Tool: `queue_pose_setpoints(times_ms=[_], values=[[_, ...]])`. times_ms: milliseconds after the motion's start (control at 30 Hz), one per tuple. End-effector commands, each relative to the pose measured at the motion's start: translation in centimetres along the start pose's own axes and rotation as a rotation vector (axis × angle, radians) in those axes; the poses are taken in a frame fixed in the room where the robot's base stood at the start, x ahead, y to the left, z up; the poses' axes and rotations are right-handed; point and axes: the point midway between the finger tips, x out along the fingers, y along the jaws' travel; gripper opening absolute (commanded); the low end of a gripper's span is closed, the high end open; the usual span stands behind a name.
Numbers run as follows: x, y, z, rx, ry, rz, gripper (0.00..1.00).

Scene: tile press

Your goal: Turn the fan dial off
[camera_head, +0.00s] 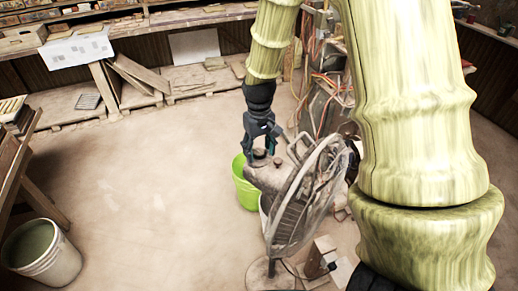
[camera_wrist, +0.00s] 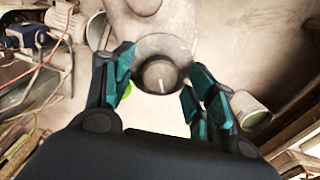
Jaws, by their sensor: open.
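The fan (camera_head: 305,195) stands on the floor in the middle of the head view, with a round wire cage and a grey motor housing (camera_head: 268,175) behind it. The fan dial (camera_wrist: 160,74) is a dark round knob with a pale pointer line, set on a round plate. In the wrist view it sits between the fingers of my gripper (camera_wrist: 160,88), which is open, with a finger on each side and a visible gap to the knob. In the head view my gripper (camera_head: 260,145) is just above the housing, pointing down. Whether the fingers touch the plate I cannot tell.
A green bucket (camera_head: 245,185) stands just behind and left of the fan. A white bucket (camera_head: 42,252) is at the lower left beside a wooden rack (camera_head: 15,165). Machinery with cables (camera_head: 325,100) stands behind the fan.

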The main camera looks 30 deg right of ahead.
Motion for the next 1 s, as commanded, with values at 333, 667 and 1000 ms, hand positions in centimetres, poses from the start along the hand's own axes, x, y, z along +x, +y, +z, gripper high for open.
queue_pose_setpoints(times_ms=[333,667,1000], values=[[-3.1,0.0,-0.1,0.000,0.004,0.001,0.57],[-8.3,0.0,-0.1,0.000,0.003,0.000,0.57],[-11.7,0.0,0.0,0.000,0.000,0.000,0.57]])
